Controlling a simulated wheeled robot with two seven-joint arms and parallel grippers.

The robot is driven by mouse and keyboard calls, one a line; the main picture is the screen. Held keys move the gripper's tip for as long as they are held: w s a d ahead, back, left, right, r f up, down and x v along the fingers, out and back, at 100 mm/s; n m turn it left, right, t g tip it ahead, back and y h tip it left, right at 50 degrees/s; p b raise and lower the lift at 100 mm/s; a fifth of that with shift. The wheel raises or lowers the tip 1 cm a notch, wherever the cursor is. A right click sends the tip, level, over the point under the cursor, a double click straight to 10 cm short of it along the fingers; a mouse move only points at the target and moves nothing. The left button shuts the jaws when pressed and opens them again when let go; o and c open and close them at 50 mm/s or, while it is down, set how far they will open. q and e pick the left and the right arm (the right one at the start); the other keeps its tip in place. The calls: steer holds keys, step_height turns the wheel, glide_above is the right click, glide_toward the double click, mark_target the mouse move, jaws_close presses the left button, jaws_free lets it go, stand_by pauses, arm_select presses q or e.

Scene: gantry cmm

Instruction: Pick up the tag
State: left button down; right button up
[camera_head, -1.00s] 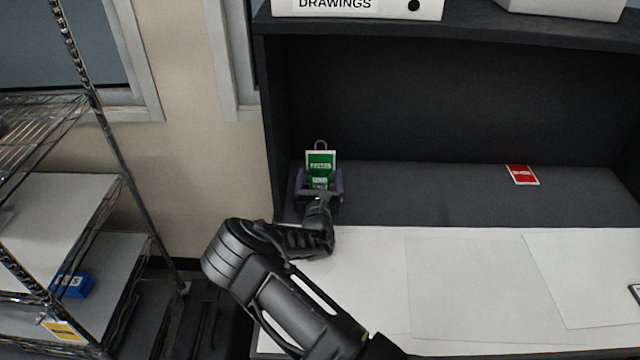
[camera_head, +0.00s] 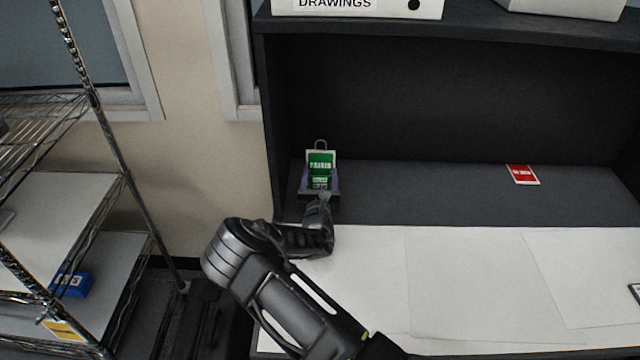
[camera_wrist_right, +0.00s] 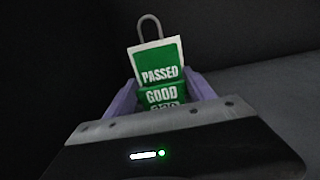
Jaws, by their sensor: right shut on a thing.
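The green and white tag (camera_head: 320,159) reads PASSED and stands upright at the left end of the dark shelf, with a grey loop on top. In the right wrist view the tag (camera_wrist_right: 160,68) leans slightly, with a green part lettered GOOD below it. My right gripper (camera_head: 320,182) reaches it from the front. In the wrist view, its purple fingers (camera_wrist_right: 162,98) are shut on the tag's lower part, one on each side. The lowest lettering is partly hidden by the gripper body. My left gripper is out of view.
A red and white card (camera_head: 522,174) lies on the dark shelf (camera_head: 430,195) to the right. White paper sheets (camera_head: 470,285) cover the front of the worktop. The dark side panel (camera_head: 276,130) stands close left of the tag. A wire rack (camera_head: 95,180) stands further left.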

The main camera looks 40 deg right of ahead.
steer(key=shift+c, duration=1)
steer(key=shift+r, duration=0.15)
step_height(320, 180, up, 10)
steer(key=shift+f+b, duration=0.1)
steer(key=shift+b, duration=0.45)
stand_by(0.5)
